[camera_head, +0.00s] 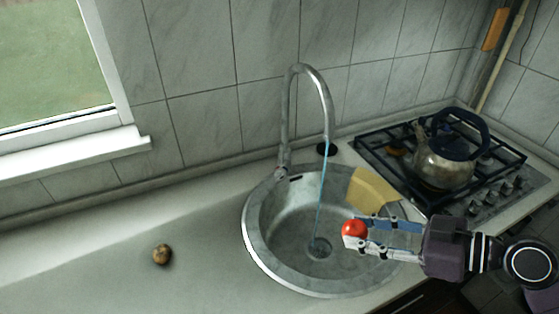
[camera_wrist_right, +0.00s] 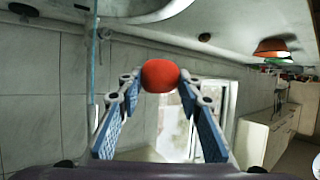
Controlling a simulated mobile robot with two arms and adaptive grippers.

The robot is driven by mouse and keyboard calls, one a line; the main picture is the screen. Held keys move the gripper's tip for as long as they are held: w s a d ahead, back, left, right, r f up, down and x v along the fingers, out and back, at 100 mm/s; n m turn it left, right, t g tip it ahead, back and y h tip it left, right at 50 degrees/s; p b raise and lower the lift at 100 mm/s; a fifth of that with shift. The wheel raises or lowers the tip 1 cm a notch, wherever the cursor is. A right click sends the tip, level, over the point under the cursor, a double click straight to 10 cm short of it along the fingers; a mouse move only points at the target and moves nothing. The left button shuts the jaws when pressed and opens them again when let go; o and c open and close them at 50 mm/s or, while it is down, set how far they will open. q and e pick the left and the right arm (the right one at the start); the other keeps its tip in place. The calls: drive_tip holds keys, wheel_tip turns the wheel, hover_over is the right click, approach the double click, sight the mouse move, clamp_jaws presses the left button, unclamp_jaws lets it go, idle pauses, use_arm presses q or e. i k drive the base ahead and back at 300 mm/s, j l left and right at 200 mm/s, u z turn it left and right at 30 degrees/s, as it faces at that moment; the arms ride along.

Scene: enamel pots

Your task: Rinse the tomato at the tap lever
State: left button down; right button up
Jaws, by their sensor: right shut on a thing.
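The red tomato (camera_head: 354,229) is held between the fingertips of my right gripper (camera_head: 362,232), over the right part of the round metal sink (camera_head: 252,232). It also shows between the fingers in the right wrist view (camera_wrist_right: 160,76). The curved metal tap (camera_head: 290,105) stands behind the sink. A thin blue stream of water (camera_head: 322,190) falls from its spout toward the drain. The tomato is to the right of the stream, apart from it in the head view. The tap lever is small and hard to make out near the tap's base. My left gripper is not in view.
A gas stove (camera_head: 390,170) with a kettle (camera_head: 445,158) stands right of the sink. A yellow piece (camera_head: 370,188) lies at the sink's back right. A small brown round item (camera_head: 162,254) rests on the left counter (camera_head: 90,270), which is otherwise clear.

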sight(281, 163)
drive_tip(key=k+l+z, duration=0.2)
drive_tip(key=z, duration=0.25)
drive_tip(key=k+l+z, duration=0.2)
drive_tip(key=z, duration=0.25)
